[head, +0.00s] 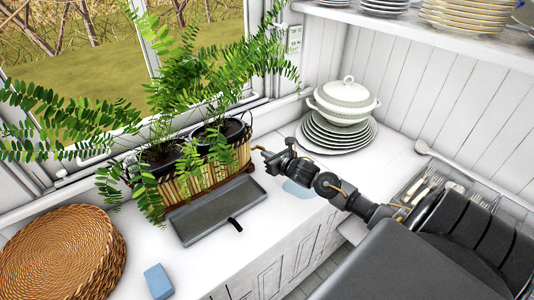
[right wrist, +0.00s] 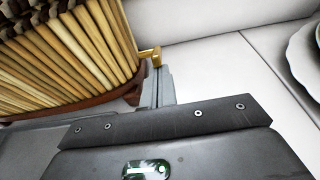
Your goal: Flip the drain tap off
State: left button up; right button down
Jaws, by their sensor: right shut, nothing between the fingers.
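A shallow grey rectangular tray (head: 205,215) lies on the white counter in front of the planter. A small black tab (head: 235,225) sticks out at its front right edge; it looks like the drain tap, but its setting is too small to tell. My right gripper (head: 262,151) is shut and empty. It is above the counter, right of the planter and beyond the tray's right end, apart from the black tab. In the right wrist view the closed fingers (right wrist: 153,58) are beside the planter, and I cannot make out the tap. My left gripper is not in view.
The bamboo planter (head: 205,173) with ferns stands behind the tray. A blue sponge (head: 158,281) and woven mats (head: 62,255) are at left. Stacked plates with a lidded tureen (head: 343,98) stand behind my right gripper; a cutlery tray (head: 425,186) is at right. Counter front is clear.

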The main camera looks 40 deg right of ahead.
aim_at(264, 149)
jog(key=shift+w+r+g+p, duration=0.3)
jog(key=shift+r+g+p, duration=0.5)
jog(key=shift+p, duration=0.45)
jog(key=shift+w+r+g+p, duration=0.35)
jog(key=shift+r+g+p, duration=0.2)
jog(key=shift+g+p, duration=0.6)
jog(key=shift+w+r+g+p, duration=0.3)
jog(key=shift+r+g+p, duration=0.4)
jog(key=shift+p, duration=0.7)
jog(key=shift+r, duration=0.15)
jog(key=shift+r+p, duration=0.6)
jog(key=shift+r, duration=0.1)
jog(key=s+r+p, duration=0.4)
jog(key=r+p, duration=0.3)
jog(key=r, duration=0.2)
jog(key=shift+w, duration=0.1)
